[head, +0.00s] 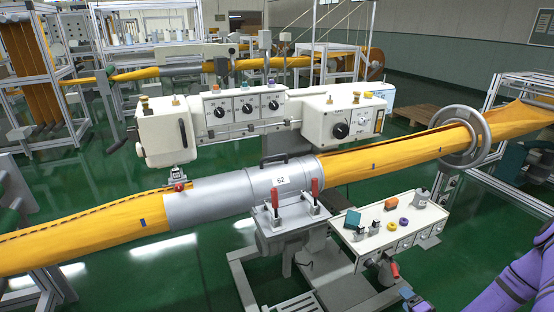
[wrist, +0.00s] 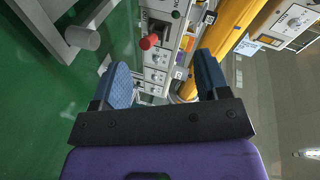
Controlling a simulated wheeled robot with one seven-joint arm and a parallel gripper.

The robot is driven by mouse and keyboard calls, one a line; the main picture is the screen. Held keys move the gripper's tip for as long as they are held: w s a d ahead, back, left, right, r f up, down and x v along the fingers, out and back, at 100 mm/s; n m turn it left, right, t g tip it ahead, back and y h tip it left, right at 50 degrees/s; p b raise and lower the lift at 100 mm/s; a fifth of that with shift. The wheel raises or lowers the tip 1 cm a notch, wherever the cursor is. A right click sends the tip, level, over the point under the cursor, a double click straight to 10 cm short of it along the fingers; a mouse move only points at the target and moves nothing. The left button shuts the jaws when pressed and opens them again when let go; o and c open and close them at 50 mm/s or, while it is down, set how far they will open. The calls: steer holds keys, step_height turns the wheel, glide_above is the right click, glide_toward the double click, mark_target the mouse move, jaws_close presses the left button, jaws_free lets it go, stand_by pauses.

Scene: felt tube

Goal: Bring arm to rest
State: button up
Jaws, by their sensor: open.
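My gripper (wrist: 163,63) is open in the wrist view, with its two blue padded fingers wide apart and nothing between them. The yellow felt tube (head: 85,235) runs across the head view through a grey metal sleeve (head: 208,202) marked 62. It also shows at the upper right of the wrist view (wrist: 232,28).
Two red-handled clamps (head: 314,190) stand by the sleeve. A white control machine (head: 245,110) stands behind. A grey ring (head: 464,137) surrounds the tube at right.

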steer(key=w+d+r+n+g, duration=0.2)
steer(key=w+r, duration=0.2)
steer(key=r, duration=0.3)
steer(key=w+d+r+n+g+h, duration=0.1)
steer(key=w+r+n, duration=0.2)
steer(key=r, duration=0.4)
steer(key=w+d+r+n+g, duration=0.2)
steer(key=w+r, duration=0.2)
steer(key=r, duration=0.2)
steer(key=a+r+n+g+h, duration=0.2)
steer(key=a+r+n+h, duration=0.15)
steer(key=r, duration=1.85)
steer(key=s+a+r+g, duration=0.1)
steer(key=s+a+r, duration=0.45)
steer(key=r, duration=0.35)
steer(key=s+a+r, duration=0.5)
steer(key=s+r, duration=0.2)
steer(key=r, duration=0.2)
steer(key=s+a+r, duration=0.2)
steer(key=s+a, duration=0.1)
steer(key=s, duration=0.4)
steer(key=s+a+r+n+g+y, duration=0.1)
steer(key=s+a+r, duration=0.1)
steer(key=s, duration=0.5)
steer(key=s+a+r+n+y, duration=0.1)
steer(key=s+a+r, duration=0.1)
steer(key=s+a, duration=0.2)
steer(key=shift+s+a+r+g, duration=0.2)
steer(key=shift+s+a+g, duration=0.1)
steer(key=shift+s, duration=1.2)
